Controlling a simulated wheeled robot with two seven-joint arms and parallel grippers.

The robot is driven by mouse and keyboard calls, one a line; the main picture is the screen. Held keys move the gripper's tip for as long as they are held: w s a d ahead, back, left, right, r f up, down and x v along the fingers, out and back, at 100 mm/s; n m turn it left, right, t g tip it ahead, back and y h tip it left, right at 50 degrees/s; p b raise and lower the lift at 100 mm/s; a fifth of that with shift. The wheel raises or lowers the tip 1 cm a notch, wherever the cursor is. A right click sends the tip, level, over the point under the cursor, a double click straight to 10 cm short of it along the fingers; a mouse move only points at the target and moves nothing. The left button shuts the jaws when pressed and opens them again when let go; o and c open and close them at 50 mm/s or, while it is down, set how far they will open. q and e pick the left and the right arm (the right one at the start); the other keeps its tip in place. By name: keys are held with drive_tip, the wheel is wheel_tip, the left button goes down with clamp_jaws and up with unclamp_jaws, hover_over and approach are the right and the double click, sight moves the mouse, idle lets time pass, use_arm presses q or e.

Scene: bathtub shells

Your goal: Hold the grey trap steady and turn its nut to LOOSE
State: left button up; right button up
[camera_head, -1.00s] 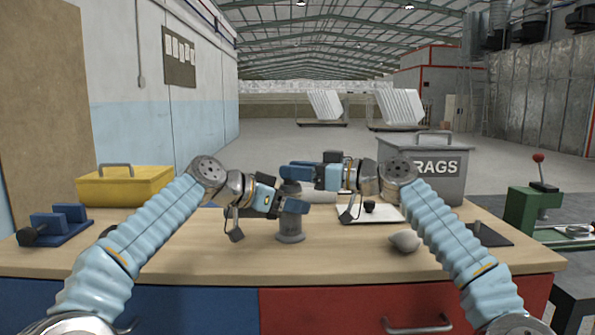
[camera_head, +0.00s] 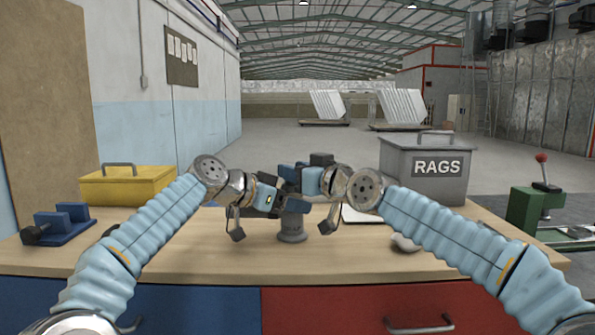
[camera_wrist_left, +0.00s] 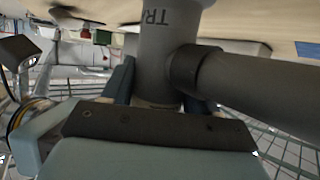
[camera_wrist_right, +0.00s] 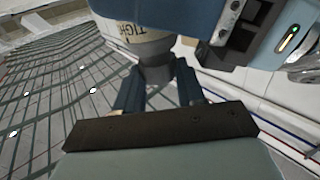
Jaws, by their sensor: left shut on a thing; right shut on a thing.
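The grey trap (camera_head: 292,236) stands upright on the workbench, its upper part mostly hidden behind my grippers. My left gripper (camera_head: 294,205) is shut around the trap's body. The left wrist view shows the trap body (camera_wrist_left: 165,60) between the fingers, part of its lettering, and a side pipe (camera_wrist_left: 265,88). My right gripper (camera_head: 288,176), just above the left one, is shut on the nut at the top. In the right wrist view, the dark grey nut (camera_wrist_right: 157,76) is between the fingers, and a pale band beside it reads "TIGHT".
A grey RAGS bin (camera_head: 425,178) stands at the back right and a yellow toolbox (camera_head: 125,187) at the back left. A blue clamp-like fixture (camera_head: 62,224) is at the left. A pale lump (camera_head: 405,243) lies partly behind my right arm. The front of the bench (camera_head: 200,262) is clear.

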drive_tip(key=shift+f+m+t+h, duration=0.1)
drive_tip(key=shift+m+t+h, duration=0.2)
drive_tip(key=shift+h, duration=0.1)
drive_tip(key=o, duration=0.8)
drive_tip(key=shift+s+d, duration=0.1)
drive_tip(key=shift+d, duration=0.05)
drive_tip(key=shift+v, duration=3.65)
